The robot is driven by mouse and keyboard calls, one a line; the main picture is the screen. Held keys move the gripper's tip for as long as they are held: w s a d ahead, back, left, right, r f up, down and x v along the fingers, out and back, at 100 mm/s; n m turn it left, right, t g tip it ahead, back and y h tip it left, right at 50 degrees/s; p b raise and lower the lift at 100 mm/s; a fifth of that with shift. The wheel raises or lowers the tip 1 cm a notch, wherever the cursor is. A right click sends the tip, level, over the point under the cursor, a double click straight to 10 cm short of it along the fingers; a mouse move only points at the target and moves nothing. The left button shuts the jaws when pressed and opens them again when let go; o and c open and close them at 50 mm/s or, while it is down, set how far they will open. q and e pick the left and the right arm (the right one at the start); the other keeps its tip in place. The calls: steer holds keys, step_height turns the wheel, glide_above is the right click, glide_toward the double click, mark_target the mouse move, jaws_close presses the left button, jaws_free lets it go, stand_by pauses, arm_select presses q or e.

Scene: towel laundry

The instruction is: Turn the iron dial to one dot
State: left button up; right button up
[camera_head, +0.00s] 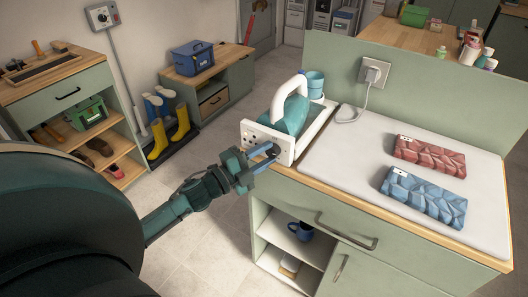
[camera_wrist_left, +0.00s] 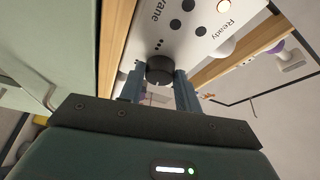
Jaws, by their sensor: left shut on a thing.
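The steam iron (camera_head: 290,112), teal with a white handle, rests on its white station at the counter's left end. The station's white front panel (camera_head: 249,133) faces my left arm. My left gripper (camera_head: 262,156) is at this panel, its two blue-grey fingers shut on the black round dial (camera_wrist_left: 159,69). In the left wrist view the fingers sit on either side of the dial. A group of small black dots shows on the panel beside the dial, along with larger dark buttons and the word "Ready". Which setting the dial points to cannot be told. My right gripper is out of view.
A red folded item (camera_head: 430,157) and a blue one (camera_head: 425,197) lie on the white ironing surface (camera_head: 350,165). A blue cup (camera_head: 315,84) stands behind the iron. A cord runs to the wall socket (camera_head: 373,73).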

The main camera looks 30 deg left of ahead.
arm_select(q)
steer(key=shift+m, duration=0.4)
steer(key=o, duration=1)
steer(key=shift+s, duration=0.1)
steer(key=shift+s+a+f, duration=0.1)
steer(key=shift+s+a, duration=0.05)
steer(key=shift+s, duration=0.15)
steer(key=v, duration=0.4)
steer(key=b+v, duration=0.1)
steer(key=v, duration=0.7)
steer(key=shift+s+r+b, duration=0.15)
steer(key=shift+r+b, duration=0.15)
steer(key=shift+b, duration=0.05)
steer(key=shift+f, duration=0.1)
